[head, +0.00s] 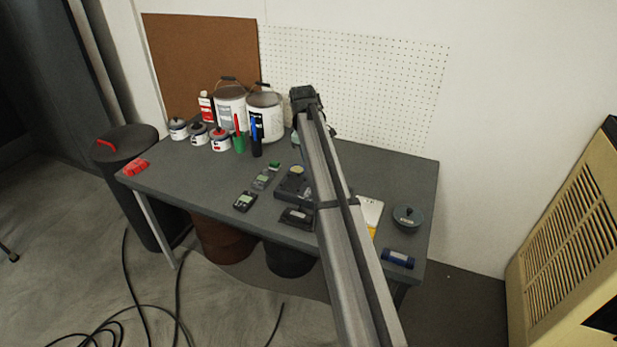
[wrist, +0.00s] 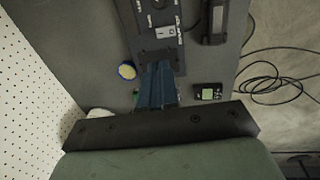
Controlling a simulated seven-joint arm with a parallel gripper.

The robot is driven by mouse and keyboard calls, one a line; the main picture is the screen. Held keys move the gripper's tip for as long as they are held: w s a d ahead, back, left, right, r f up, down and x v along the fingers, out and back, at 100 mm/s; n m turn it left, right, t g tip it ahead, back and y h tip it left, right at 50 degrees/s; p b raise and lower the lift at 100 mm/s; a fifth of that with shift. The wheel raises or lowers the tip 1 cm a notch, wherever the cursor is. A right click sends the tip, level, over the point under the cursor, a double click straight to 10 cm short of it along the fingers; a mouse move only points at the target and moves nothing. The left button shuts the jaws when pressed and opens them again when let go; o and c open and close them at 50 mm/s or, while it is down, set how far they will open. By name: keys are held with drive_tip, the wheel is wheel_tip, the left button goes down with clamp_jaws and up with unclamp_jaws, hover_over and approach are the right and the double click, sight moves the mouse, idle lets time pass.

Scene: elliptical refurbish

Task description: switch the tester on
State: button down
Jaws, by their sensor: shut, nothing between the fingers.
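A dark device with white lettering (wrist: 155,18), which looks like the tester, lies on the grey table at the top of the wrist view. It has a small pale switch-like part (wrist: 166,33); its setting is too small to read. My gripper (wrist: 157,67) is shut and empty, its bluish fingers pointing at the device's near dark end. I cannot tell whether they touch it. In the head view, a dark device (head: 288,186) shows at mid-table, partly hidden by my arm. My fingers are not clearly visible there.
A yellow-topped round item (wrist: 127,71) and a small meter with a green screen (wrist: 208,93) flank my fingers. A dark box (wrist: 215,22) lies beside the device. Paint cans (head: 264,117) stand behind left; a blue cylinder (head: 397,259) lies front right.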

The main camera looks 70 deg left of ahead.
sight(308, 193)
drive_tip(key=f, duration=0.4)
drive_tip(key=w+a+f, duration=0.1)
drive_tip(key=f, duration=0.9)
drive_tip(key=shift+w+a, duration=0.2)
drive_tip(key=shift+a, duration=0.1)
drive_tip(key=shift+w+a+f+g+h, duration=0.15)
drive_tip(key=shift+f+g+h, duration=0.1)
drive_tip(key=shift+g+h, duration=0.15)
drive_tip(key=shift+d, duration=0.2)
drive_tip(key=shift+f, duration=0.1)
drive_tip(key=shift+s+d, duration=0.65)
drive_tip(key=shift+s, duration=0.05)
